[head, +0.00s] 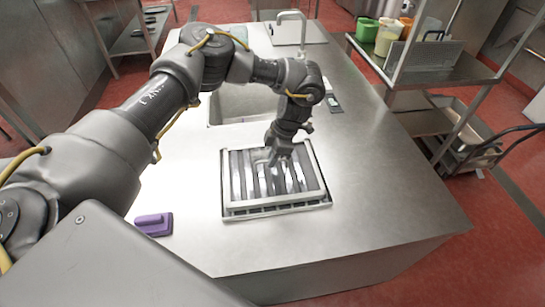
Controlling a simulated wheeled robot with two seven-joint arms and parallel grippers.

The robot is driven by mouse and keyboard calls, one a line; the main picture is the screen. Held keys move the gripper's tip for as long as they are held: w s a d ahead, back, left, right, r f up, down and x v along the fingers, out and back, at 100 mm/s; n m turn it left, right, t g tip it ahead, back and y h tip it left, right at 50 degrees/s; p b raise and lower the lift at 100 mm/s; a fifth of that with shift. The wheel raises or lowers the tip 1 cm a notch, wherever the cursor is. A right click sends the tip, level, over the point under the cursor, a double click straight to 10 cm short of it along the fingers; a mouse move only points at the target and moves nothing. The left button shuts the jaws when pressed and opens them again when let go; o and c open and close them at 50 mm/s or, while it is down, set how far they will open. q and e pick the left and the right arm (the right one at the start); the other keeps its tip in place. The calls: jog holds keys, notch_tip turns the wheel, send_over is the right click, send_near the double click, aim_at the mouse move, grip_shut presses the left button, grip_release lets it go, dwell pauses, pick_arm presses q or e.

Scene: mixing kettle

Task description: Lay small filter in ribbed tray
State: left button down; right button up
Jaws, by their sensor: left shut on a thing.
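The ribbed tray (278,211) lies on the steel table, its metal rim showing at the front. A slatted metal panel with bright strips, which looks like the small filter (262,184), is at the tray and covers most of its inside. My left gripper (267,160) reaches down to the far-middle part of the panel and is shut on it. The panel's front edge shows just behind the tray's front rim. I cannot tell whether the panel rests flat or is slightly raised. My fingertips are hard to make out. My right gripper is not in view.
A purple block-like tool (153,223) lies left of the tray. A sink (236,107) is behind it, with a faucet (291,16) farther back. The table is clear right of the tray. A shelf rack (425,68) stands beyond.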

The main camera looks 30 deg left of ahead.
pick_arm(q)
jog(key=shift+f, duration=0.4)
dwell(0.5)
jog(key=shift+f+b, duration=0.35)
jog(key=shift+b, duration=0.15)
dwell(0.4)
jog(key=c, duration=1)
grip_release()
jog(key=shift+o, duration=0.2)
jog(key=shift+p+v, duration=1.2)
jog(key=shift+v, duration=0.3)
jog(key=shift+p+v, duration=1.4)
jog(key=shift+v, duration=0.6)
